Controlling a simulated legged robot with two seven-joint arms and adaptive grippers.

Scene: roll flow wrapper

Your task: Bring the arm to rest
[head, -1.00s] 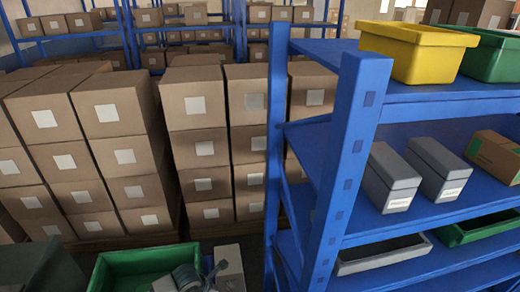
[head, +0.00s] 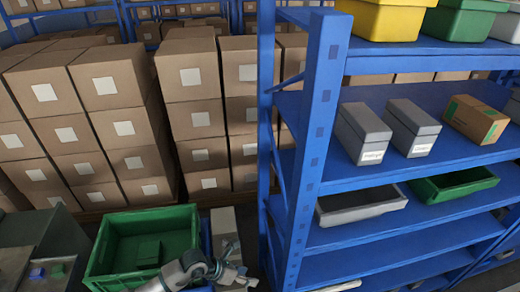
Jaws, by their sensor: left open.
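My left arm comes in at the bottom of the head view, in front of the green crate's right side. Its gripper (head: 236,270) is open, with nothing seen between the fingers. It is right of the green crate (head: 112,232) and left of the blue shelf rack (head: 318,130). My right gripper is not in view.
The rack holds yellow (head: 384,20) and green (head: 455,20) bins, grey boxes (head: 363,132), a carton (head: 475,119), a grey tray (head: 362,205) and a green tray (head: 455,184). Stacked cartons (head: 110,80) stand behind. The rack's lower shelf (head: 385,268) looks mostly bare.

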